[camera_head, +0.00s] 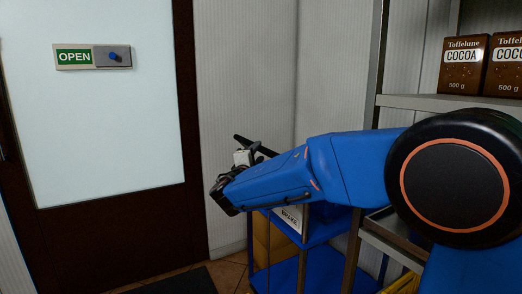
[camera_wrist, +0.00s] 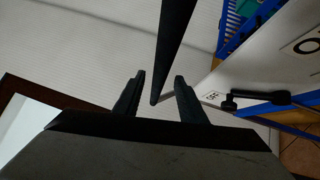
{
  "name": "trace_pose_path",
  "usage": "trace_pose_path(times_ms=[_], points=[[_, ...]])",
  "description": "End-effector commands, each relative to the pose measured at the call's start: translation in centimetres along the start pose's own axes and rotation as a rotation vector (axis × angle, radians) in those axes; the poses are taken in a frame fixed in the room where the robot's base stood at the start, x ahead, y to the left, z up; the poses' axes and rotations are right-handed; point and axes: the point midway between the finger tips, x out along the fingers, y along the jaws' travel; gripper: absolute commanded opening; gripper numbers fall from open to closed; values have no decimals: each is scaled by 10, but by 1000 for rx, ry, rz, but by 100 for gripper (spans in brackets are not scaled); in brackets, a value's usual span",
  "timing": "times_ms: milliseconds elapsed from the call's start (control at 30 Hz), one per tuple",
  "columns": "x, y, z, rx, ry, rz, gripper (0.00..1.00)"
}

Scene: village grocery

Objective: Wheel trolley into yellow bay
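The blue trolley (camera_head: 320,226) stands below and beyond my arm, with metal posts and blue decks. A white plate with partly readable lettering, seemingly "BRAKE" (camera_head: 290,218), is on it, and a white plate with a black lever (camera_wrist: 255,98) shows at right in the wrist view. My gripper (camera_head: 243,160) is at the left end of the blue arm; in the wrist view its fingers (camera_wrist: 158,98) are apart. A dark bar (camera_wrist: 174,45), apparently the trolley's handle, reaches between them with gaps on both sides. The arm hides much of the trolley. I cannot make out the yellow bay.
A door with an "OPEN" sign (camera_head: 75,57) is at left, with a dark mat (camera_head: 175,284) on the tiled floor. A metal shelf (camera_head: 440,103) with cocoa boxes (camera_head: 463,64) is at right. A yellow item (camera_head: 404,284) shows at lower right.

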Motion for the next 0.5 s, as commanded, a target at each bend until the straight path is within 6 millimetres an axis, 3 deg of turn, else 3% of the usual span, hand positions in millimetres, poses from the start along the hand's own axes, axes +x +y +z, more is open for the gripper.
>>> trace_pose_path(times_ms=[200, 500], points=[[32, -1, 0, 0, -1, -1, 37], [46, 0, 0, 0, 0, 0, 37]])
